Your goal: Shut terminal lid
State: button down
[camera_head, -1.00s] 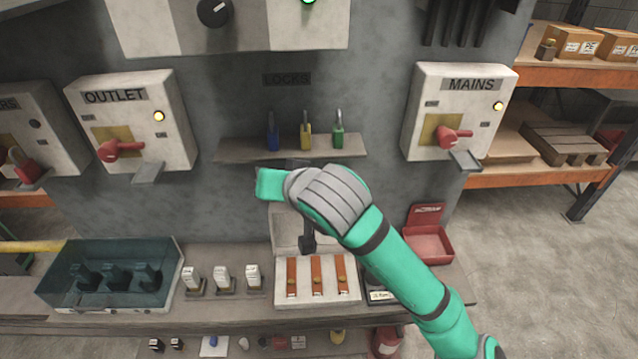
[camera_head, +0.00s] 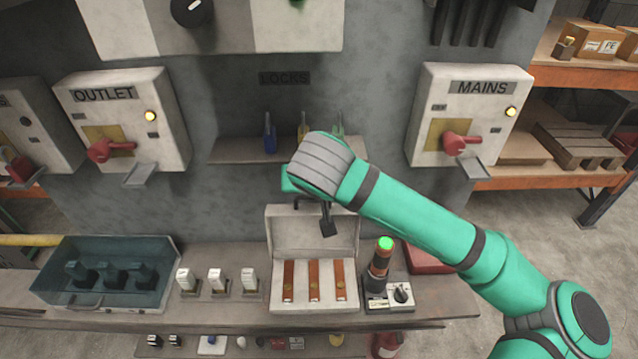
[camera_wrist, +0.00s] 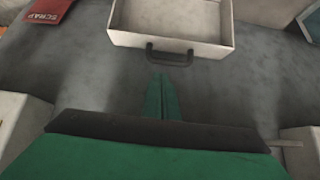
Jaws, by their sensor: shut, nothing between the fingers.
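The terminal box (camera_head: 313,303) stands on the bench with several orange-brown strips inside. Its pale lid (camera_head: 312,233) is raised at the back. In the wrist view the lid (camera_wrist: 172,17) shows at the top, with a dark handle (camera_wrist: 169,56) on its near edge. My gripper (camera_wrist: 163,97) has its green fingers together and empty, pointing at the handle, apparently just short of it. In the head view the gripper is above the lid's top edge; its fingertips are mostly hidden by my arm.
A tester with a lit green lamp (camera_head: 384,244) stands right of the terminal box. A red scrap bin (camera_head: 428,262) is behind my arm. White devices (camera_head: 217,280) and a teal tray (camera_head: 60,285) are on the left. The locks shelf (camera_head: 235,150) is above.

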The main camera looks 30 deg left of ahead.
jog(key=shift+x, duration=2.35)
